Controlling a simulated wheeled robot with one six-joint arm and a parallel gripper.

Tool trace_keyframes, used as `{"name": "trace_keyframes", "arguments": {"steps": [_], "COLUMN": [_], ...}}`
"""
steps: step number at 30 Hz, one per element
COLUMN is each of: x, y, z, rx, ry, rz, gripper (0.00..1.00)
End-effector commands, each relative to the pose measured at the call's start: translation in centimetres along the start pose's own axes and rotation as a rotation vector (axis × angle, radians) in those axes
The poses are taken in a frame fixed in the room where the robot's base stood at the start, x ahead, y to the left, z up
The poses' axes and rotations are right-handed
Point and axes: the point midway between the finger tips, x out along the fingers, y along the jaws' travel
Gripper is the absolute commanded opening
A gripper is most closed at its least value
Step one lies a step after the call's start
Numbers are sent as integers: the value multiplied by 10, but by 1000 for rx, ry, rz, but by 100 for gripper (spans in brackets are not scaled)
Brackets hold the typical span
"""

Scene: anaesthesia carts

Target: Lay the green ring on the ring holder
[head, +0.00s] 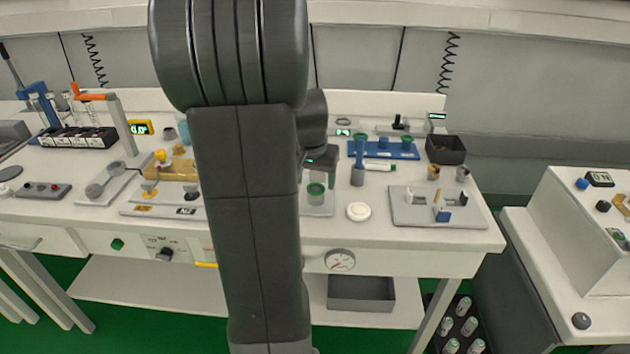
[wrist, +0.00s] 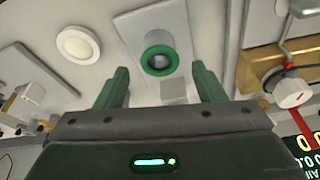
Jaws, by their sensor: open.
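A green ring (wrist: 159,60) sits at the top of a short grey cylinder on a light grey plate (wrist: 120,22) in the wrist view. In the head view the green ring (head: 316,188) shows on the same small plate, just right of my arm. My gripper (wrist: 162,88) is open and empty, its two green fingers apart with the ring beyond and between them in the picture. In the head view my gripper (head: 321,163) is above the ring, partly hidden by my arm. I cannot tell for sure which stand is the ring holder.
A white round disc (head: 359,211) lies beside the plate. A blue post with a green top (head: 357,165) stands behind it, near a blue rack (head: 383,150). A grey peg board (head: 437,208) and a dark bin (head: 445,149) are at the right. Brass fittings (wrist: 270,65) are close by.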

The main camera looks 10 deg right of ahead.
Motion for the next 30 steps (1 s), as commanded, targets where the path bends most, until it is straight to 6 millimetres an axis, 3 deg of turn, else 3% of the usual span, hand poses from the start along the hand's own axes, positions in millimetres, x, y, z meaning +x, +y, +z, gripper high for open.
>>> {"name": "trace_keyframes", "arguments": {"steps": [9, 15, 30], "x": [-71, -98, -104], "y": [0, 0, 0], "z": [-1, -1, 0], "rx": [-1, -1, 0], "ry": [6, 3, 0], "rz": [-2, -2, 0], "gripper": [63, 63, 63]}}
